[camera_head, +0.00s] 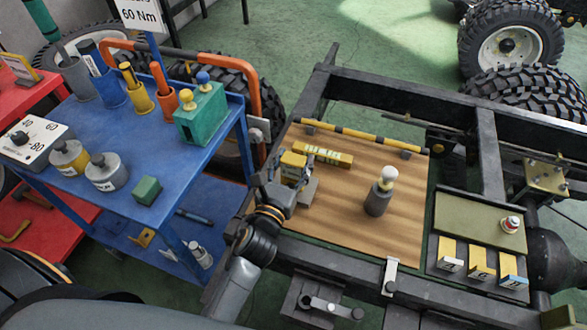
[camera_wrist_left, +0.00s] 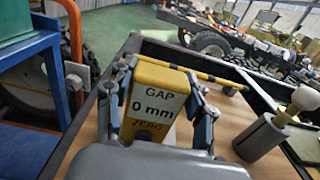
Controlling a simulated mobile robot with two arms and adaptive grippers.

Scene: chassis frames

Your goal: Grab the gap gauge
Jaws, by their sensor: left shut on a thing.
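The gap gauge is a yellow block (camera_head: 293,163) over the left part of the wooden board, in the head view. In the left wrist view the gauge (camera_wrist_left: 155,97) fills the middle, with a white label reading "GAP 0 mm" and "ZERO" below it. My left gripper (camera_head: 287,181) is shut on the gauge, with a finger on either side of it; the fingers also show in the left wrist view (camera_wrist_left: 160,115). I cannot tell whether the gauge touches the board. My right gripper is not in view.
The wooden board (camera_head: 345,215) lies within the dark chassis frame (camera_head: 345,278). On it stand a grey cylinder with a pale knob (camera_head: 379,195) and a labelled yellow bar (camera_head: 323,153). A blue cart (camera_head: 105,125) with tools stands left. An olive tray (camera_head: 475,220) is right.

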